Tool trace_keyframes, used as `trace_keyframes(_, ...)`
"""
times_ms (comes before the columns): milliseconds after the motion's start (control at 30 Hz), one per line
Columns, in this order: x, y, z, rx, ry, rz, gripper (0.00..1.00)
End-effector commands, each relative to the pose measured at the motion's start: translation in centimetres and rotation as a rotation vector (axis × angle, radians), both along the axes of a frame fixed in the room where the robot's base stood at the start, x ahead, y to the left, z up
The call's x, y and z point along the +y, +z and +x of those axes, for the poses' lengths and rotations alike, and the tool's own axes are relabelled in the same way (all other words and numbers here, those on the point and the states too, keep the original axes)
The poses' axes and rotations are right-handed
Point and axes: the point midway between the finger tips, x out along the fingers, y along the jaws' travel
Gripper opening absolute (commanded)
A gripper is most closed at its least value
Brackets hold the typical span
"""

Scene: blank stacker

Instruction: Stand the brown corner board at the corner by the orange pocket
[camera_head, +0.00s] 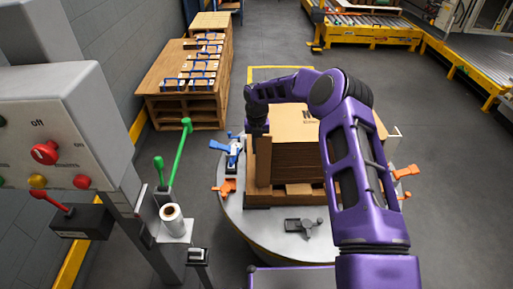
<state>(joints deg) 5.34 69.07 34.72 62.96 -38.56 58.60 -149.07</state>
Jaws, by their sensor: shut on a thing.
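My gripper (258,127) points down at the left side of the cardboard stack. It is shut on the upper end of the brown corner board (262,165), and its fingers are small and partly hidden. The board is upright along the stack's front left corner. I cannot tell whether its foot touches the surface below. An orange pocket (225,187) lies just left of the board's lower end, on the round grey turntable (240,222).
A blue pocket (231,147) sits at the turntable's back left, and a dark grey one (303,225) at the front. The cardboard stack (297,160) fills the middle. Green levers (180,150) and a control box (55,125) stand at left.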

Motion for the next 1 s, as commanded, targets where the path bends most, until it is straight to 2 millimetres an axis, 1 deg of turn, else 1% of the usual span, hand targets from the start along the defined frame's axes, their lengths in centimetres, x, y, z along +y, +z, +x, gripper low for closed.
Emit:
trace_keyframes(367, 0.03, -0.02, 0.00, 0.000, 0.000, 0.000, 0.00)
trace_keyframes(933, 0.04, -0.57, 0.00, 0.000, 0.000, 0.000, 0.00)
trace_keyframes(967, 0.04, -0.52, 0.01, -0.001, 0.000, 0.000, 0.12)
trace_keyframes(1000, 0.03, -0.50, 0.01, -0.001, 0.000, 0.000, 0.19)
